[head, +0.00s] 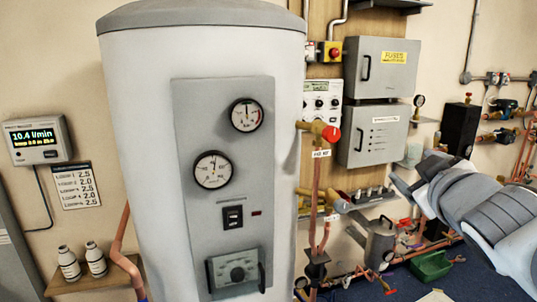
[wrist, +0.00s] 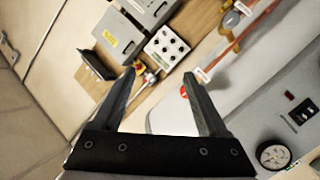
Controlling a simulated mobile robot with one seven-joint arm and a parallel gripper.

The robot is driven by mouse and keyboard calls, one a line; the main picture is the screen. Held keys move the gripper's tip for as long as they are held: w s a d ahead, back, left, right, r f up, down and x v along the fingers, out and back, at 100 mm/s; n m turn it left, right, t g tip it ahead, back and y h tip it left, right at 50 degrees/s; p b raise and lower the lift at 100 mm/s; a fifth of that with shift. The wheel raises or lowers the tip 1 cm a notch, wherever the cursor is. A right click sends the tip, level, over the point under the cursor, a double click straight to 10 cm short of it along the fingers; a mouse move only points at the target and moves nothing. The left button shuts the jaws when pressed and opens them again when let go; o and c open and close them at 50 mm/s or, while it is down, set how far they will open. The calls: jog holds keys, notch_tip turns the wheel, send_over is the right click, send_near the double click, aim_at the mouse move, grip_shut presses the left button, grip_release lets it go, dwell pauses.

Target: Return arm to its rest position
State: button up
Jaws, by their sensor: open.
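My gripper (wrist: 159,74) shows in the wrist view with its two dark fingers spread apart and nothing between them. Behind the fingers are wall fittings and the grey tank, seen tilted. In the head view my arm (head: 470,205) reaches in from the right edge, in front of the wall and pipes. The gripper's fingers cannot be made out clearly there.
A large grey tank (head: 140,130) with gauges fills the centre left. Grey wall boxes (head: 378,68), a white control panel (head: 322,100) and copper pipes (head: 315,195) stand right of it. A green tray (head: 431,266) lies below my arm. A flow display (head: 37,139) hangs at left.

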jog(key=s+a+f+m+g+y+p, duration=0.1)
jog(key=s+a+f+m+g, duration=0.2)
jog(key=s+a+f+g, duration=0.2)
jog(key=s+a+f+m+g+y+p, duration=0.1)
jog(key=s+a+f+g, duration=0.4)
jog(key=s, duration=0.5)
notch_tip(320, 180, down, 3)
jog(key=shift+s+a+r+m+y+p, duration=0.15)
jog(key=shift+s+a+m+y+p, duration=0.25)
jog(key=shift+m+p, duration=0.45)
